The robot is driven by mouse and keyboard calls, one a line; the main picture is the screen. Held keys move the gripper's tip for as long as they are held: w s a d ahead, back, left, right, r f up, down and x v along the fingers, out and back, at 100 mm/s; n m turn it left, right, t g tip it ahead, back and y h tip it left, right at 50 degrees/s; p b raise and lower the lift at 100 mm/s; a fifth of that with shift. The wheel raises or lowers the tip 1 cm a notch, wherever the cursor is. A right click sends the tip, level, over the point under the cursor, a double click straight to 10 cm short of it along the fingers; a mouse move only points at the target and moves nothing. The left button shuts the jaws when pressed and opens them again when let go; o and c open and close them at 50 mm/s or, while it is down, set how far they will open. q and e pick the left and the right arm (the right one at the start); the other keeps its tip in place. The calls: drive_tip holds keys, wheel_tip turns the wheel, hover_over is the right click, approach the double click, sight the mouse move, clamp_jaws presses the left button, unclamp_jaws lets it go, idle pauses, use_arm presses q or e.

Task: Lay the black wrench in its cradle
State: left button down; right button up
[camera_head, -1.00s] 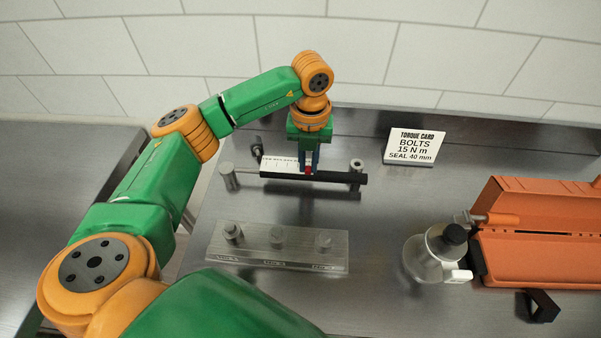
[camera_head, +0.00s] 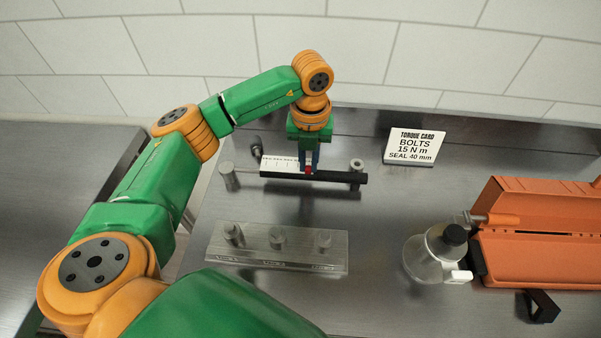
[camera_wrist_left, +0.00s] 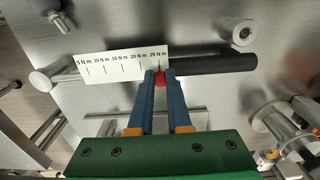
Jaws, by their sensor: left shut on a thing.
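The black wrench (camera_head: 338,178) lies crosswise at the back of the bench, with a metal head at left, a white N m scale (camera_wrist_left: 110,66) and a black handle (camera_wrist_left: 215,66) at right. My left gripper (camera_head: 309,172) is shut on it at a red collar (camera_wrist_left: 160,79) beside the scale's 25 N m end. It points down, and the wrench's shadow lies apart from it, so the wrench appears held slightly above the bench. I cannot tell for certain which thing is the cradle. My right gripper is not in view.
A torque card (camera_head: 413,146) stands at back right. A glass bottle (camera_head: 434,256), an orange case (camera_head: 540,232) and a black bracket (camera_head: 541,305) are at right. The bench middle is clear.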

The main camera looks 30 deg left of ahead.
sight(286, 175)
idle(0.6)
use_arm(q)
drive_tip(key=shift+r+b, duration=0.3)
drive_tip(key=shift+b, duration=0.1)
drive_tip(key=r+b, duration=0.1)
drive_tip(key=r, duration=0.2)
drive_tip(key=shift+s+a+r+b, duration=0.1)
drive_tip(key=shift+s+a+b, duration=0.1)
drive_tip(key=shift+a+b, duration=0.2)
drive_tip(key=s+a+r+p, duration=0.3)
drive_tip(key=s+a+r, duration=0.6)
drive_tip(key=shift+a, duration=0.25)
drive_tip(key=shift+r, duration=0.1)
drive_tip(key=shift+d, duration=0.15)
idle(0.3)
